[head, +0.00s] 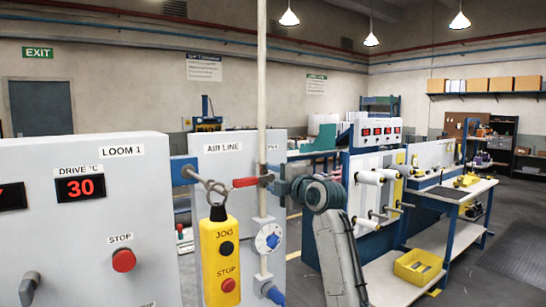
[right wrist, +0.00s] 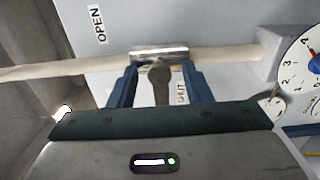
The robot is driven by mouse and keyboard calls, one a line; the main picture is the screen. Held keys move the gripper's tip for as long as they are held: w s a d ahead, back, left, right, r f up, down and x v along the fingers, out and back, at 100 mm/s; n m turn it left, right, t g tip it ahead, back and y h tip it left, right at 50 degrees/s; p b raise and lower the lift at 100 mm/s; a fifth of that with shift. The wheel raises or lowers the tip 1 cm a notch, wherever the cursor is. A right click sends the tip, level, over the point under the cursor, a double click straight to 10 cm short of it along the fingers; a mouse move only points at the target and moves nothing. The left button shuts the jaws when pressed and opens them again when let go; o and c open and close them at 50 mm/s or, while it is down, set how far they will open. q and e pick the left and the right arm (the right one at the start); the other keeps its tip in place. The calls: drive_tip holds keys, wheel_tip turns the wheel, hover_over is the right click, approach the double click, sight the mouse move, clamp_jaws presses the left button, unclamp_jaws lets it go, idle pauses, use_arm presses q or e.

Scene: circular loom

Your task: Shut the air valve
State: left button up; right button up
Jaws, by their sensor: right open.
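The air valve (head: 266,181) sits on a pale vertical pipe in front of the AIR LINE panel. Its red lever (head: 245,182) points left, across the pipe. In the right wrist view the silver valve body (right wrist: 160,53) lies on the pipe, and a grey stem (right wrist: 160,82) stands out from it. My right gripper (head: 278,187) is at the valve, from the right. Its two blue fingers (right wrist: 161,85) are apart, one on each side of the stem; I cannot tell whether they touch it. The red lever is not visible in the wrist view. My left gripper is out of view.
A yellow JOG/STOP pendant (head: 220,258) hangs on a hook just left of the pipe. A dial gauge (head: 268,238) is below the valve. The LOOM 1 cabinet (head: 85,220) fills the left. OPEN (right wrist: 99,25) and partly hidden SHUT (right wrist: 182,93) labels flank the pipe.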

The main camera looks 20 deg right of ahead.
drive_tip(key=v, duration=0.7)
drive_tip(key=shift+b, duration=0.4)
idle(1.0)
